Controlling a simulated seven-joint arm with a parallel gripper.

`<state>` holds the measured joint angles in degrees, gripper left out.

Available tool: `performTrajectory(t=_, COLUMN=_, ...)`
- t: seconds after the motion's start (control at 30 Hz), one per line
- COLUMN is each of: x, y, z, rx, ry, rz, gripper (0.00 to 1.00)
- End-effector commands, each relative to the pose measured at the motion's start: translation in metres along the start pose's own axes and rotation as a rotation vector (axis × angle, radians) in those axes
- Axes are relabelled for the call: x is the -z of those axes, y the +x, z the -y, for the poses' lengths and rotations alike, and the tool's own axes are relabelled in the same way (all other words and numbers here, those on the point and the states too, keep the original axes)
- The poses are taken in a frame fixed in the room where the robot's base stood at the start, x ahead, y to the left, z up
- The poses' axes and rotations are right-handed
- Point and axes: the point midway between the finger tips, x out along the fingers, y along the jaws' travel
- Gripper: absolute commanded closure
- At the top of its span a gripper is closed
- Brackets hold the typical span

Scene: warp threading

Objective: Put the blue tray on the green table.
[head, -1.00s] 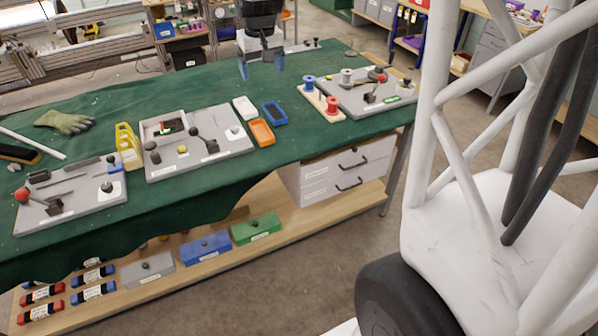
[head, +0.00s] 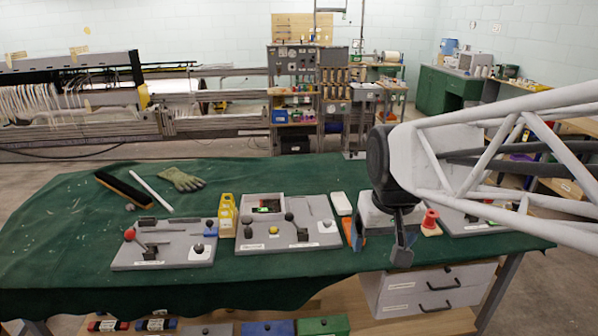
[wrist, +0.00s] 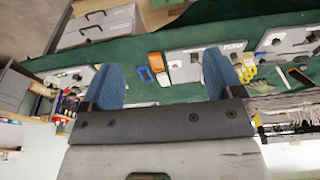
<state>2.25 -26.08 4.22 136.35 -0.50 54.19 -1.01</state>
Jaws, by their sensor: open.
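The blue tray (wrist: 146,74) lies on the green table (head: 70,225) beside an orange tray (wrist: 156,62) and a white tray (wrist: 163,79). My gripper (head: 403,252) is above the table's right part, to the right of the trays. In the wrist view my gripper (wrist: 160,68) shows two blue fingers spread wide, with nothing held. The trays appear between the fingers, some distance beyond them.
A grey control panel (head: 262,241) and a yellow holder (head: 227,216) stand left of the trays. A red spool (head: 430,219) is to the right of my gripper. A glove (head: 181,179) and a brush (head: 125,188) lie at the far left. Drawers (head: 425,291) hang below the table edge.

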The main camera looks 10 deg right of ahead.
Motion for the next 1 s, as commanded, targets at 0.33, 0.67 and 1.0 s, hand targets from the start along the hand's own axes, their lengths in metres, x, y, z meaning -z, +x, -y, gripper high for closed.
performTrajectory(t=0.33, x=-0.081, y=0.007, z=0.010, rx=0.004, ry=0.002, rz=-0.029, gripper=0.14)
performTrajectory(t=0.67, x=-0.103, y=0.012, z=0.011, rx=0.005, ry=0.003, rz=-0.035, gripper=0.14)
performTrajectory(t=1.0, x=-0.103, y=0.012, z=0.011, rx=0.005, ry=0.004, rz=-0.035, gripper=0.14)
